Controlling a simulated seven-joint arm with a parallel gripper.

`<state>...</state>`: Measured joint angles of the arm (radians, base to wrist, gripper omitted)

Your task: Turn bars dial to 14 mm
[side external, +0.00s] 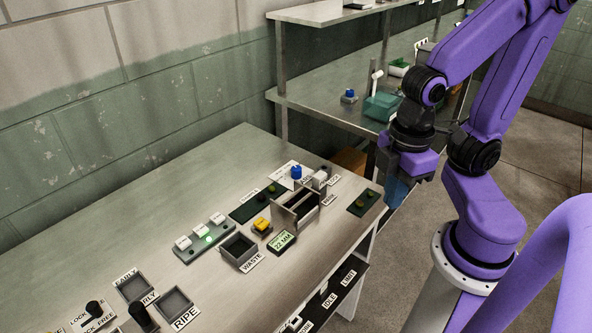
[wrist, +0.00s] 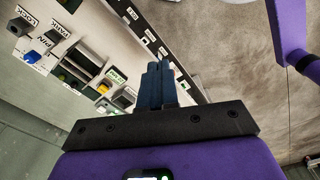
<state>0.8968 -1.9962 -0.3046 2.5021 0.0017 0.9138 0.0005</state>
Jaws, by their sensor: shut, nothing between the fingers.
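A blue knob (side external: 297,172) stands on a pale labelled plate at the back of the steel bench; its label is too small to read, so I cannot tell whether it is the bars dial. A blue knob also shows at the left of the wrist view (wrist: 31,57). A small green display (side external: 282,242) at the bench's front edge reads 22 MM. My gripper (side external: 396,198) is shut and empty, its blue fingers pointing down beyond the bench's right edge, well apart from the knob. The fingers (wrist: 162,72) show closed together in the wrist view.
An open metal box (side external: 296,210) stands between the knob and the display. A yellow button (side external: 262,225), a WASTE tray (side external: 238,249) and a row of white switches (side external: 201,232) are to the left. A shelved side bench (side external: 330,105) stands behind. The bench's back left is clear.

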